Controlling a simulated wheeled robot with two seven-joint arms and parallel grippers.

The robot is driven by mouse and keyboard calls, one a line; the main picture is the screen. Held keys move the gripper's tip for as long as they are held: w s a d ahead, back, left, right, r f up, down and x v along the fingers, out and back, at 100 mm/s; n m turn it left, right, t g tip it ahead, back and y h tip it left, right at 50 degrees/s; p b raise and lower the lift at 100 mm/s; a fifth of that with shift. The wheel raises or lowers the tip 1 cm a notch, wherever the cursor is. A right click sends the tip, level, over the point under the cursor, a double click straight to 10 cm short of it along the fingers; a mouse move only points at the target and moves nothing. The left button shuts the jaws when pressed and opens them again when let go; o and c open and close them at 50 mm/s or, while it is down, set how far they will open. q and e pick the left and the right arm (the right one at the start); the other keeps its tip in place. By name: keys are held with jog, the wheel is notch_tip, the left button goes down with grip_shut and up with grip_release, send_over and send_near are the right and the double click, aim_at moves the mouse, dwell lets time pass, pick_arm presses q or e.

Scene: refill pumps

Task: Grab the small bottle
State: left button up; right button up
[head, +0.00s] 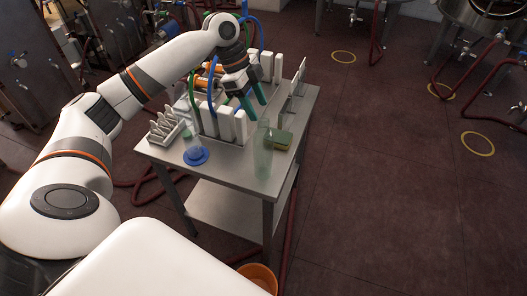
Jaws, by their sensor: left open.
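My left gripper (257,111) is open, with its teal fingers pointing down over the middle of the metal table (232,178). Nothing shows between its fingers. A small clear bottle-like shape (190,144) stands by a blue round piece (195,157) at the table's front left, left of the gripper and apart from it. A taller, see-through greenish container (264,152) stands upright near the front right edge, just below the fingers in the picture. I cannot tell for sure which of the two is the small bottle. My right gripper is not in view.
White upright blocks (224,123) with blue and green hoses stand in the table's middle, close to the gripper. An orange bucket (258,277) is on the floor.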

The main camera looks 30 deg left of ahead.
aim_at(268, 128)
pick_arm(q)
jog(key=p+x, duration=0.2)
jog(key=x, duration=0.2)
jog(key=shift+w, duration=0.2)
jog(key=shift+d+f, duration=0.2)
jog(key=shift+f, duration=0.2)
jog(key=shift+w+f, duration=0.1)
jog(key=shift+f, duration=0.1)
grip_shut()
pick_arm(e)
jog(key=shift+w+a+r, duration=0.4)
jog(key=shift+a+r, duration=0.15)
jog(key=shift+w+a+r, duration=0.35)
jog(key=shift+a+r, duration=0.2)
